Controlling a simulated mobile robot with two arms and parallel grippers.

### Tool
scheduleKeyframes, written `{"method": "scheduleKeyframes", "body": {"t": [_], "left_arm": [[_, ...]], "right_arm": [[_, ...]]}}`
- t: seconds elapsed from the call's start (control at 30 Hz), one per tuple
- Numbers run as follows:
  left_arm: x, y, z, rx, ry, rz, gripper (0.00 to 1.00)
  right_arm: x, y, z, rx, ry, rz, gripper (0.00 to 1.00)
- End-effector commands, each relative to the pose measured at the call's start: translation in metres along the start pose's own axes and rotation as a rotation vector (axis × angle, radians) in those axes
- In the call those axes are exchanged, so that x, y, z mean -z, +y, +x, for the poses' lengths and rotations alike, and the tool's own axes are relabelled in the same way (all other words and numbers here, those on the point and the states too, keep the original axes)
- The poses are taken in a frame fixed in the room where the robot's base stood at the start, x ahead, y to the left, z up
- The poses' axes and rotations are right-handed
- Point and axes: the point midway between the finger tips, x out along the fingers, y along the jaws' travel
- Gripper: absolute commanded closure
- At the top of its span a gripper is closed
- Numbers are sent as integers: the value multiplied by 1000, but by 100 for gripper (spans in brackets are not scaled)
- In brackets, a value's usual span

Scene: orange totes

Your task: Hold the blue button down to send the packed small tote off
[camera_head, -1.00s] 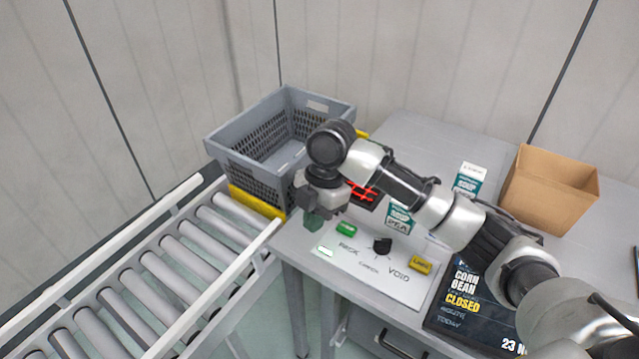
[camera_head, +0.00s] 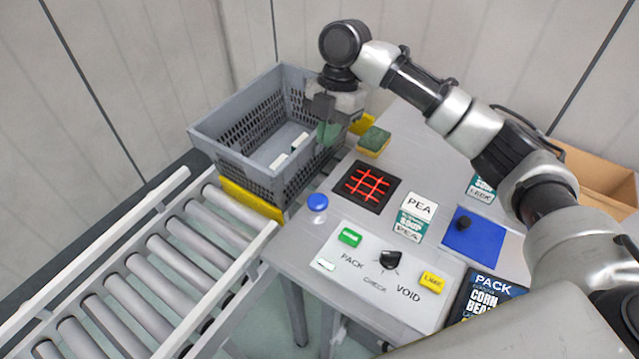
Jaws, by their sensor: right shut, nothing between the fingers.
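The blue button (camera_head: 317,203) is a round cap on the grey table, near its left edge, in plain view with nothing touching it. The grey slatted tote (camera_head: 222,148) stands at the end of the roller conveyor, between yellow stops. A few small white items lie inside it. My right gripper (camera_head: 328,133) is shut and empty, pointing down. In the picture it overlaps the tote's right wall, beyond the button and apart from it; its exact height is hard to tell. My left gripper is not in view.
A panel (camera_head: 376,281) with PACK, CHECK and VOID labels, a dial and green and yellow buttons lies nearer. A scanner with red lines (camera_head: 368,186), soup boxes (camera_head: 412,219), a sponge (camera_head: 374,141) and a cardboard box (camera_head: 597,178) are on the table. Rollers (camera_head: 165,250) run left.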

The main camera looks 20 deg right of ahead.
Motion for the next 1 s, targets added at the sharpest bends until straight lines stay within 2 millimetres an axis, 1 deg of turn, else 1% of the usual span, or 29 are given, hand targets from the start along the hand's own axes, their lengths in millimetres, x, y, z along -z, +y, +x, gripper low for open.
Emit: {"method": "scheduleKeyframes", "body": {"t": [0.03,0.1,0.2,0.27,0.43,0.53,0.63,0.8,0.9,1.0], "left_arm": [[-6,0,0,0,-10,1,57],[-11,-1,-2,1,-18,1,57],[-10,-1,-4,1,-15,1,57],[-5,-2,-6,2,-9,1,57],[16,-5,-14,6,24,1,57],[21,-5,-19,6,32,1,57],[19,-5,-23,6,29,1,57],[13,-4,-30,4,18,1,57],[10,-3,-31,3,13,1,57],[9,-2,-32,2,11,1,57]], "right_arm": [[0,0,1,0,0,0,100],[0,0,4,1,0,1,100],[0,0,14,2,1,1,100],[0,-1,24,4,0,1,100],[1,-1,59,4,2,2,100],[1,-1,81,4,2,1,100],[1,-1,101,4,2,1,100],[-7,0,124,2,1,2,100],[-10,0,133,2,0,3,100],[-11,0,138,1,0,1,100]]}}
